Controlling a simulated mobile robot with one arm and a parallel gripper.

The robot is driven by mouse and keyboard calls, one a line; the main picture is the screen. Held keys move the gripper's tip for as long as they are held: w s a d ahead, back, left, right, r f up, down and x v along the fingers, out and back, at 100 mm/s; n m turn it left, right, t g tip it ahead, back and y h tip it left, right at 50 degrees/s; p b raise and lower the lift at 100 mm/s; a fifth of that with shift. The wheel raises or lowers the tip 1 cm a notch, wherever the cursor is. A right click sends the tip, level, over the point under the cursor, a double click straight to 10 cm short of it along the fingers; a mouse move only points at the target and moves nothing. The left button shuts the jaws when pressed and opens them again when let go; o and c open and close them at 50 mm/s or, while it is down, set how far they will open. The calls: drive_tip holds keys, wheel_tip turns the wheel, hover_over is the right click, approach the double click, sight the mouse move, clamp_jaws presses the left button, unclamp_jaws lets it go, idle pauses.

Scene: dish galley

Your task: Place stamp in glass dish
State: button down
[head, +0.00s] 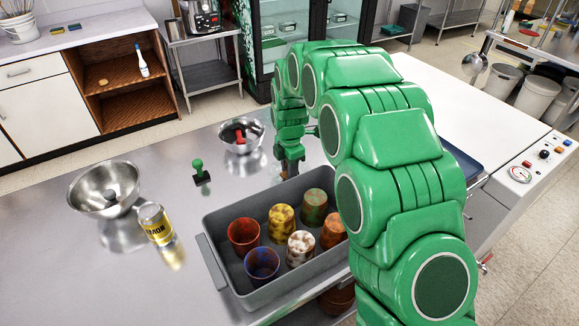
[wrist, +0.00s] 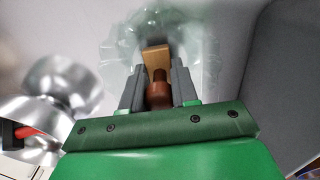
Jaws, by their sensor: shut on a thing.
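My gripper (wrist: 157,84) is shut on a stamp with a brown handle (wrist: 159,92) and a tan wooden block (wrist: 156,57), seen between the grey fingers in the wrist view. A clear glass dish (wrist: 118,47) with a wavy rim lies beyond the fingertips, and the stamp's block overlaps it in the picture. I cannot tell whether the stamp touches the dish. In the head view my gripper (head: 289,168) points down behind the grey bin; the held stamp and the dish are not clearly visible there. A green stamp-shaped object (head: 200,173) stands on the counter to the left.
A grey bin (head: 212,262) with several coloured cups is in front of my gripper. A steel bowl (head: 257,125) holding a red-handled item stands just behind left.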

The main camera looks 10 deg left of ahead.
drive_tip(key=c, duration=0.8)
unclamp_jaws()
wheel_tip(320, 180, up, 7)
drive_tip(key=shift+f, duration=0.15)
idle(0.3)
